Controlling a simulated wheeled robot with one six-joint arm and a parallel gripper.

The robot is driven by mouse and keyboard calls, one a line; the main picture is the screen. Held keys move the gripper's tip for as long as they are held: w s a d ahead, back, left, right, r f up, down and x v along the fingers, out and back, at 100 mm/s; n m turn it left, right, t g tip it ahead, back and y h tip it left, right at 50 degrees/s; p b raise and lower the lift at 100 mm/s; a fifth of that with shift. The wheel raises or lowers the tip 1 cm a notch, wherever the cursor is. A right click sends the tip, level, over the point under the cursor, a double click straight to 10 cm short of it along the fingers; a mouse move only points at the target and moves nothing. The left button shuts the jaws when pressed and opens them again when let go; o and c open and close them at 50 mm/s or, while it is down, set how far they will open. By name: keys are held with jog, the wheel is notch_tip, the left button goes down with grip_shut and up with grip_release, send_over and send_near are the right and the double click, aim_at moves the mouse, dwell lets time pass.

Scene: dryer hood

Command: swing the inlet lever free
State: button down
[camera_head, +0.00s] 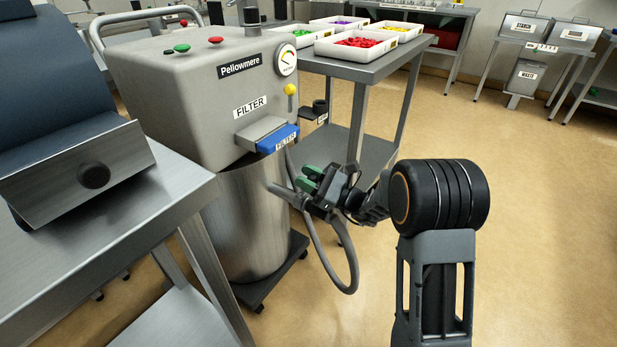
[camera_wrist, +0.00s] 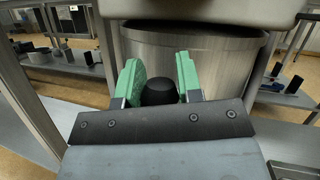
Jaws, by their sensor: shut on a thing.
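The grey Pellowmere machine (camera_head: 190,90) stands on a steel drum (camera_head: 245,225). A short lever with a yellow knob (camera_head: 290,90) is on its front below the gauge; I cannot tell if this is the inlet lever. A grey hose (camera_head: 348,284) loops beside the drum, and its grey tube end (camera_head: 284,193) lies by my gripper. My gripper (camera_head: 312,178), with green finger pads, is right of the drum, below and apart from the yellow knob. In the wrist view my gripper (camera_wrist: 159,76) is shut on a dark rounded piece (camera_wrist: 159,92); its link to the hose is unclear.
A blue-fronted filter drawer (camera_head: 278,139) juts out above my gripper. A steel table (camera_head: 110,200) stands at the left. A steel cart (camera_head: 385,55) with trays of coloured pieces stands behind. The floor (camera_head: 530,200) at the right is clear.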

jog(key=c, duration=0.8)
grip_release()
jog(key=shift+d, duration=0.15)
jog(key=p+v, duration=0.2)
jog(key=v, duration=1.1)
jog(key=shift+s+d+f+p, duration=0.15)
jog(key=shift+d+p, duration=0.1)
jog(key=shift+p, duration=0.05)
